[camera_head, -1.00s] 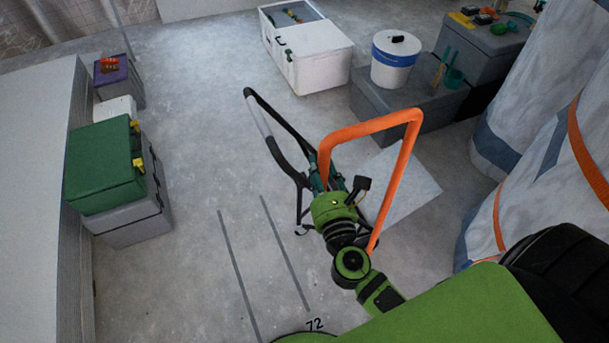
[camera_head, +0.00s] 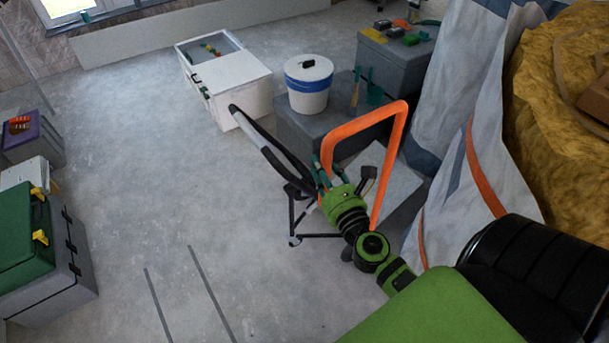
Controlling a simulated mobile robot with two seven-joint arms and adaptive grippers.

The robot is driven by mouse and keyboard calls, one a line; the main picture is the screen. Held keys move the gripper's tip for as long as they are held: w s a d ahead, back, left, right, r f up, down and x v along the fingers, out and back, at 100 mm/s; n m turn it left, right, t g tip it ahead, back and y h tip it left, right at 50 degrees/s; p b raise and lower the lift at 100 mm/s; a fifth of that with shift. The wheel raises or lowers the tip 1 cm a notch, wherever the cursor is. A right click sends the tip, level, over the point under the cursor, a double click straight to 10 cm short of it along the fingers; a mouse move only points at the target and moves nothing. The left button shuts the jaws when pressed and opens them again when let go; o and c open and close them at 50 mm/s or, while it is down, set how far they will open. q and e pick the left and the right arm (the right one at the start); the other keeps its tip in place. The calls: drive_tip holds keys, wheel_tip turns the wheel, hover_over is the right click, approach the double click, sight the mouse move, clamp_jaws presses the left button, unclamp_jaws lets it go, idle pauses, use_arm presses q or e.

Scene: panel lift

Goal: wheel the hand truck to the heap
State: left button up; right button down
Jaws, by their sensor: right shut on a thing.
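The hand truck has an orange looped frame (camera_head: 393,150) and a pale grey plate that shows through and beside it. Black and grey bars beside the loop move with it; I cannot tell how they join. My right gripper (camera_head: 324,180), on its green wrist, is shut on the hand truck's frame at the loop's left side. The wrist hides part of the grip and the lower frame. A yellow-brown heap (camera_head: 548,82) shows at the upper right behind pale, orange-banded sheeting. My left gripper is out of view.
A white-and-blue bucket (camera_head: 308,88) stands on a grey box beyond the hand truck, beside a white cooler (camera_head: 240,88). Pale sheeting (camera_head: 455,190) stands close on the right. A green-lidded case (camera_head: 25,235) is at the left. The floor (camera_head: 150,170) between is clear.

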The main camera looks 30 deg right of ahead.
drive_tip(key=shift+d, duration=2.45)
drive_tip(key=shift+r, duration=0.1)
drive_tip(key=c, duration=0.9)
unclamp_jaws()
drive_tip(key=shift+o, duration=0.7)
drive_tip(key=shift+s, duration=0.1)
drive_tip(key=s+a, duration=0.2)
drive_tip(key=s, duration=0.9)
drive_tip(key=shift+s+a, duration=0.2)
drive_tip(key=shift+s, duration=0.15)
